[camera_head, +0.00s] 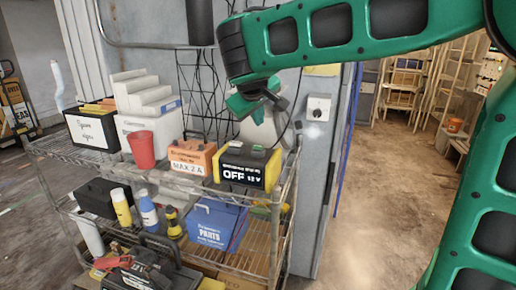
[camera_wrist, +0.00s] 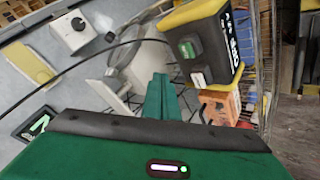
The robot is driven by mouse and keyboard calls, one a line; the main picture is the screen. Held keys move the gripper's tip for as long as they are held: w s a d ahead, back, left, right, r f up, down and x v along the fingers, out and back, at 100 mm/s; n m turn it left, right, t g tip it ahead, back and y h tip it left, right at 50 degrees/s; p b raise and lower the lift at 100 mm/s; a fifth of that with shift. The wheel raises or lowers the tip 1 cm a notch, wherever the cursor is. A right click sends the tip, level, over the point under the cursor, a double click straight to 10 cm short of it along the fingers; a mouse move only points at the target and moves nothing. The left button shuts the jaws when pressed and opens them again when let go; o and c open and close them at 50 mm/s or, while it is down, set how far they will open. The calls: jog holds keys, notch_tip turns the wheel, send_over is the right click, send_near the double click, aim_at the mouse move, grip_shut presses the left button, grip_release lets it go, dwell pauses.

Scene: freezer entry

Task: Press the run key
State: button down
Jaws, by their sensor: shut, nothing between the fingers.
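A black and yellow box (camera_head: 247,167) stands at the right end of the shelf's top level. Its front reads "OFF" and a voltage. In the wrist view the box (camera_wrist: 208,40) shows a green key (camera_wrist: 187,49) and a pale key (camera_wrist: 199,79) on its dark top face. Their lettering is too small to tell which is the run key. My gripper (camera_head: 268,97) is above the box, apart from it. In the wrist view the green fingers of my gripper (camera_wrist: 161,80) are together and empty, to the lower left of the keys.
An orange box (camera_head: 192,158) labelled "MAX 2 A" stands left of the black and yellow box, then a red cup (camera_head: 142,150). A black cable (camera_wrist: 80,62) arches near my fingers. A rotary switch (camera_head: 318,107) is on the wall panel. Open floor (camera_head: 390,190) lies right.

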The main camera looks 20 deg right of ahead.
jog(key=shift+f, duration=2.45)
jog(key=shift+f, duration=0.15)
jog(key=shift+f, duration=0.2)
jog(key=shift+f, duration=0.45)
dwell(0.9)
jog(key=shift+r, duration=0.9)
jog(key=shift+r, duration=2.5)
